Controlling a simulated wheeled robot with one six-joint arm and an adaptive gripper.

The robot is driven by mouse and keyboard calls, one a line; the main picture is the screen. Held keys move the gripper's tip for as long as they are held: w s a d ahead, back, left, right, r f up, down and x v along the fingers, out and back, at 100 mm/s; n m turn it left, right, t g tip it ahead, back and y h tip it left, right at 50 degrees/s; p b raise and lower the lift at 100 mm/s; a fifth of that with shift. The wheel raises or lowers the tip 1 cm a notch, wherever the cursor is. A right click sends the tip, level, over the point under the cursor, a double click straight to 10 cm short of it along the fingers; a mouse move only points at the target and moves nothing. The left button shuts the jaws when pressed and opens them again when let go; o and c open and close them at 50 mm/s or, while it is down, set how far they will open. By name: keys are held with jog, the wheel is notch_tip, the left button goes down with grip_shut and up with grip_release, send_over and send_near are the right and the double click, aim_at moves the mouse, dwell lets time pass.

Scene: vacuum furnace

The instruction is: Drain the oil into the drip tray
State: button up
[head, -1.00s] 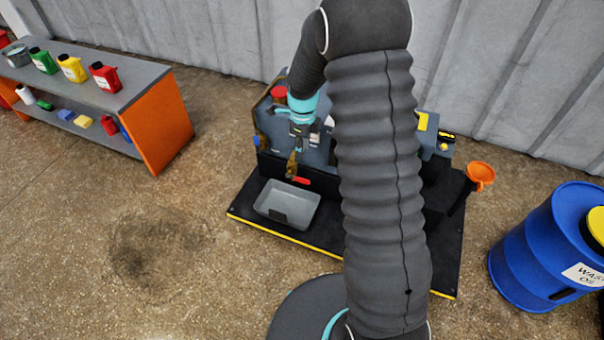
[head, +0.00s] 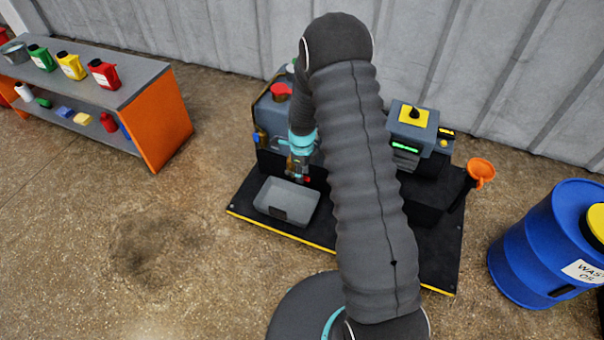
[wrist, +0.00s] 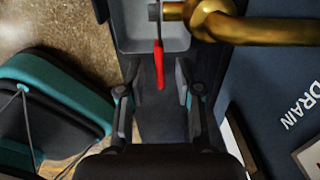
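The grey drip tray (head: 268,205) lies on the black platform in front of the machine. Its inside also shows at the top of the wrist view (wrist: 128,40). A brass drain pipe (wrist: 265,31) with a valve runs above the tray. A red lever (wrist: 159,66) hangs from the valve. My gripper (wrist: 158,72) is open, its two fingers on either side of the lever's end, with a gap on both sides. In the head view my gripper (head: 298,173) is low by the machine front, just behind the tray, hiding most of the valve.
The machine body (head: 270,118) has a red cap (head: 281,91). A control box (head: 412,130) and an orange funnel (head: 481,172) stand to the right. A blue waste oil drum (head: 540,250) is at far right. A shelf with bottles (head: 160,85) is at left. The left floor is open.

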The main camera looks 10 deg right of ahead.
jog(key=shift+f, duration=0.35)
grip_shut()
